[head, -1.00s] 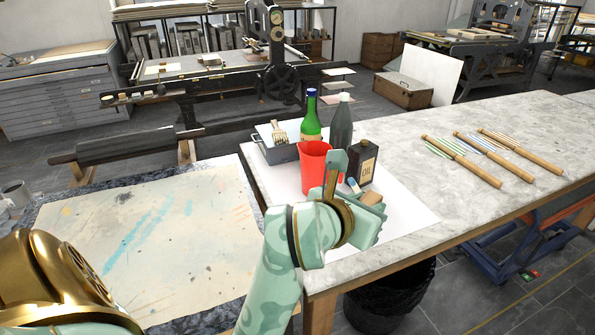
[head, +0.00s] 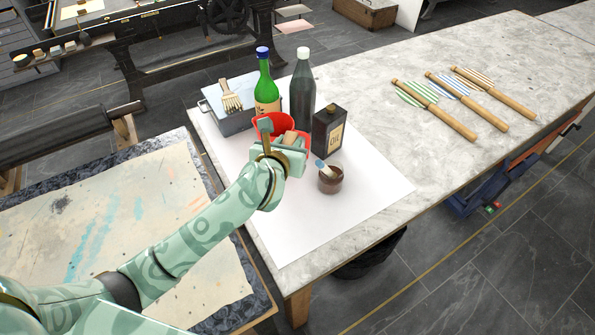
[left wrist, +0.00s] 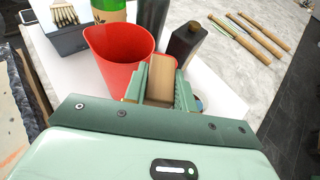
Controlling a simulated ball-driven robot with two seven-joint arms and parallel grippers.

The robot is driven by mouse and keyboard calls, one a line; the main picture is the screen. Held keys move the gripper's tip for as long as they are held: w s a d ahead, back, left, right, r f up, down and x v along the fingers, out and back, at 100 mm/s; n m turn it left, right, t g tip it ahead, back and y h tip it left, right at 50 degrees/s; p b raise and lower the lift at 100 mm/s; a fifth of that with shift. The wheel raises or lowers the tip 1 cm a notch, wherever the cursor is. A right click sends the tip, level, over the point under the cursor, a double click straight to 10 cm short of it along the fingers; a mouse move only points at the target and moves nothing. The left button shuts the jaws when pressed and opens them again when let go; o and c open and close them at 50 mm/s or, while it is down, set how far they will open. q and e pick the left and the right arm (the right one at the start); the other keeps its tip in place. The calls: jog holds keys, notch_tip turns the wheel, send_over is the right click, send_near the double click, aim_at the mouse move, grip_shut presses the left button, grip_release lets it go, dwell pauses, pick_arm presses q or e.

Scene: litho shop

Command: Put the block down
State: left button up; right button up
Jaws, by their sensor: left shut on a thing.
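The block, a small light-brown wooden piece (head: 290,137), is between the fingers of my left gripper (head: 284,146). In the left wrist view the block (left wrist: 160,78) stands out between the green fingers, in front of the red cup (left wrist: 112,58). My left gripper is shut on it, above the white sheet (head: 295,222) on the marble-topped table. In the head view the gripper partly covers the red cup (head: 272,124). Any gap between block and cup is hard to judge. My right gripper is not in view.
A green bottle (head: 266,88), a dark bottle (head: 302,90), a black oil can (head: 328,132) and a grey box with a brush (head: 236,122) stand close behind. A small brown jar (head: 330,182) is right of the gripper. The front of the sheet is clear.

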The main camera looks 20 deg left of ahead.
pick_arm(q)
jog(key=b, duration=0.4)
send_over(290, 191)
notch_tip(290, 191, down, 11)
jog(key=shift+r, duration=0.1)
notch_tip(290, 191, down, 5)
jog(key=shift+s+f+b, duration=0.1)
jog(key=shift+b, duration=0.85)
jog(key=shift+f, duration=0.15)
jog(key=o, duration=1)
jog(key=shift+c, duration=0.2)
